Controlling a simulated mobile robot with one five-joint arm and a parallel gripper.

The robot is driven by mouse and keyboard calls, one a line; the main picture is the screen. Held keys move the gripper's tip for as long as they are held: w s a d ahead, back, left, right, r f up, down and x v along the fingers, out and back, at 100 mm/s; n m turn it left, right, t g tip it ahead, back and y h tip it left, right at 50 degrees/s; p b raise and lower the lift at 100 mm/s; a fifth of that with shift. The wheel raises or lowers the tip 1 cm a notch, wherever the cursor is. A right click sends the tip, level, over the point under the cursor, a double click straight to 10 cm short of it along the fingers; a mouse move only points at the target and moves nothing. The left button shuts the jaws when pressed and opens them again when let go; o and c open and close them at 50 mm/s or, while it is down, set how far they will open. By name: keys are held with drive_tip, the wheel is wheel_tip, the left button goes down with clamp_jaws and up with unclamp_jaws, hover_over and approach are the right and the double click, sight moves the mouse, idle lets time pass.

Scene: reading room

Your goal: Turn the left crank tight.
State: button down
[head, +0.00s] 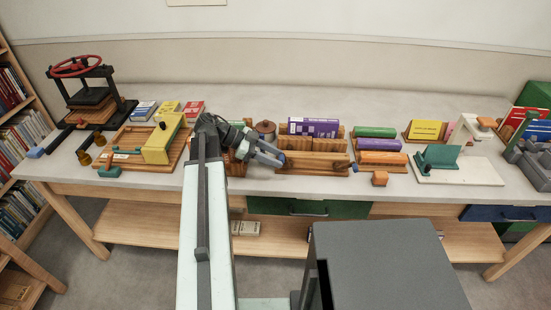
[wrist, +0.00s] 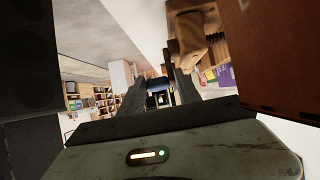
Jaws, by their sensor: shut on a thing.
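The wooden press (head: 313,160) stands in the middle of the workbench, with a purple book upright in it. My gripper (head: 275,158) reaches in from the left to the press's front left corner. It is shut at a small blue part there, which I take for the left crank's handle (head: 282,157). Most of the crank is hidden behind my gripper and arm. In the wrist view, my gripper (wrist: 158,95) shows two dark fingers, and a brown wooden part (wrist: 193,40) is close by at the upper right. The crank's angle cannot be made out.
A yellow block on a wooden board (head: 160,145) and a black press with a red wheel (head: 78,68) stand to the left. The bench's front strip is mostly clear.

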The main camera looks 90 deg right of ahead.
drive_tip(key=shift+a, duration=0.25)
drive_tip(key=c, duration=1)
unclamp_jaws()
drive_tip(key=shift+r, duration=0.1)
drive_tip(key=shift+c, duration=0.2)
drive_tip(key=p+v, duration=0.3)
drive_tip(key=v, duration=0.4)
drive_tip(key=shift+w+r+p, duration=0.2)
drive_tip(key=shift+w+p, duration=0.1)
drive_tip(key=shift+p, duration=0.1)
drive_tip(key=shift+c, duration=0.3)
